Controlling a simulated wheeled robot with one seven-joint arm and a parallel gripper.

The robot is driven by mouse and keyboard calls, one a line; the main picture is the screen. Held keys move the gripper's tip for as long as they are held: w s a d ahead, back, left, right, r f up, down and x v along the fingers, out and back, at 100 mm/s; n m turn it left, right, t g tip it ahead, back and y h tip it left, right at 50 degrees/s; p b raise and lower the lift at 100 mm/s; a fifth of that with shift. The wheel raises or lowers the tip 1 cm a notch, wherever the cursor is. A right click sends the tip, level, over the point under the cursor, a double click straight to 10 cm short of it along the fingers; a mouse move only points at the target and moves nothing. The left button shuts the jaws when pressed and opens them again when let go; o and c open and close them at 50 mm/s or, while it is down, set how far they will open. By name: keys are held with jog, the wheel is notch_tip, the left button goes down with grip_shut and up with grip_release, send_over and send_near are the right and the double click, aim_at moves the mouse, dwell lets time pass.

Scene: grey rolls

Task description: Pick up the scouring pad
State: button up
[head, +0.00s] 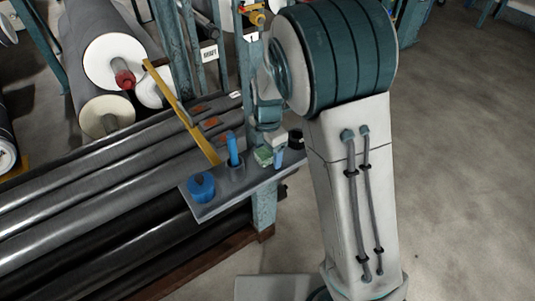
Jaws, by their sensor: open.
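The scouring pad (264,156) looks like a small green block with a paler layer. It lies on a narrow grey shelf (218,201) in the head view, among other small items. My gripper (270,142) hangs from the end of my arm, just above and behind the pad in the picture. It is open. Its fingertips are small and partly mixed with the items there, so I cannot tell whether they touch the pad. No thing is clearly held.
On the shelf stand a round blue item (201,186), a cup with an upright blue item (233,150), a small blue item (278,158) and a dark round item (296,139). Long grey rolls (90,190) lie left. A yellow bar (180,110) slants behind. Open floor (460,170) lies right.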

aim_at(268, 150)
jog(key=shift+c, duration=0.3)
jog(key=c, duration=1)
jog(key=shift+r, duration=0.15)
jog(key=shift+r, duration=0.55)
notch_tip(268, 150, up, 3)
jog(key=shift+f, duration=0.2)
jog(key=s+d+r, duration=0.6)
jog(key=s+r, duration=0.1)
jog(key=s, duration=0.2)
jog(key=shift+s+d, duration=0.3)
